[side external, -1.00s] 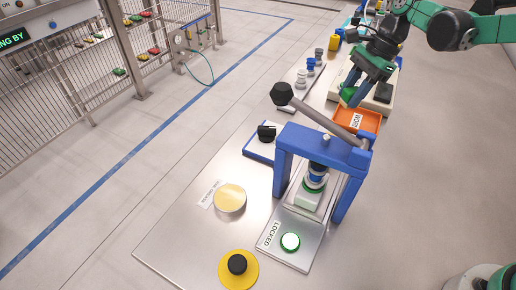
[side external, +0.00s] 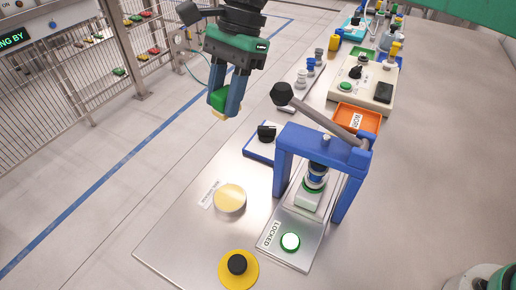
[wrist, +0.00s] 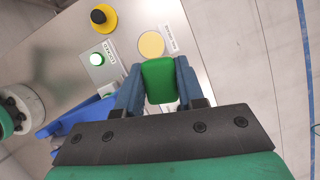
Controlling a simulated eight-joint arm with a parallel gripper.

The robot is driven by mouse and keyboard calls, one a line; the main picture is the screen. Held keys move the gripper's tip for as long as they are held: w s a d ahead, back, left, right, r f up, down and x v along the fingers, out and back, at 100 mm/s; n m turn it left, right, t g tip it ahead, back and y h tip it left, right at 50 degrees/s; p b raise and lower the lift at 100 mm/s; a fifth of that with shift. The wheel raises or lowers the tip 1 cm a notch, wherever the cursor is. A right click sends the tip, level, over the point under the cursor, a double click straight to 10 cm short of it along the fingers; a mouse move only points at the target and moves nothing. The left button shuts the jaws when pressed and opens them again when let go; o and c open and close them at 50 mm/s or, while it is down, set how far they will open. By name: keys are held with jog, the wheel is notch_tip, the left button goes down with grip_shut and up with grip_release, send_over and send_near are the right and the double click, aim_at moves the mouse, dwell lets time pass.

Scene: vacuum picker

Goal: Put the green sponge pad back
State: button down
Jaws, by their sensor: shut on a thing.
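My gripper (side external: 228,100) is shut on the green sponge pad (side external: 220,98), which has a pale yellow underside. It holds the pad in the air, over the far left edge of the metal table in the side view. In the wrist view the green pad (wrist: 159,80) sits between the two blue-grey fingers of my gripper (wrist: 160,82). A round pale yellow disc (side external: 230,198) lies on the table beside a white printed label (side external: 209,193). The disc also shows in the wrist view (wrist: 151,44), just beyond the pad.
A blue press frame (side external: 325,146) with a long lever stands on a plate marked LOCKED, with a lit green button (side external: 290,242). A yellow base with a black knob (side external: 237,264) is near the front. An orange tray (side external: 357,118) and a control box (side external: 361,84) stand behind.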

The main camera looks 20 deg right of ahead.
jog(key=s+a+r+n, duration=0.3)
jog(key=s+a, duration=0.5)
jog(key=a, duration=0.1)
send_near(189, 245)
jog(key=shift+g+h, duration=0.4)
jog(key=x, duration=0.6)
jog(key=shift+w+a, duration=0.25)
jog(key=shift+a, duration=0.15)
jog(key=shift+f, duration=0.1)
jog(key=shift+f, duration=0.15)
jog(key=c, duration=0.5)
grip_release()
jog(key=shift+c, duration=0.2)
jog(key=v, duration=1.2)
